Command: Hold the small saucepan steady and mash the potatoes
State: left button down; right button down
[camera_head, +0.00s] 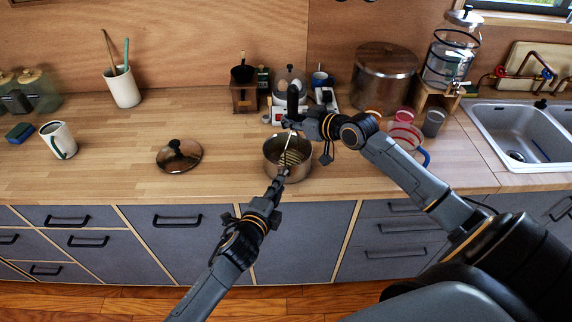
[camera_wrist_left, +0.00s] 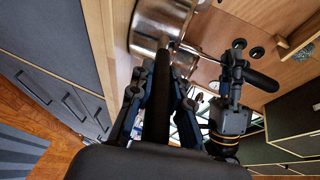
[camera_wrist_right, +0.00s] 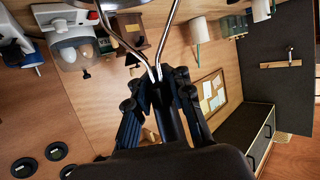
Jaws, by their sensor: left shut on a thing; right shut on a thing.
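The small steel saucepan (camera_head: 272,168) stands on the wooden counter near its front edge. My left gripper (camera_head: 273,192) is shut on the pan's dark handle, which points toward me; the pan's side also shows in the left wrist view (camera_wrist_left: 150,18). My right gripper (camera_head: 297,122) is above the pan, shut on the black handle of the masher (camera_head: 293,103). The masher's two metal rods (camera_wrist_right: 126,42) show in the right wrist view, and its lower end reaches down into the pan. Something yellowish and striped shows inside the pan; I cannot make out the potatoes clearly.
A pan lid (camera_head: 180,156) lies on the counter to the left. Counter between lid and pan is clear.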

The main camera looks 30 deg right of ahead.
aim_at(295, 86)
pick_arm(q)
jog(key=shift+f, duration=0.1)
pick_arm(e)
jog(key=shift+f, duration=2.05)
jog(key=shift+r, duration=2.35)
jog(key=shift+r, duration=4.9)
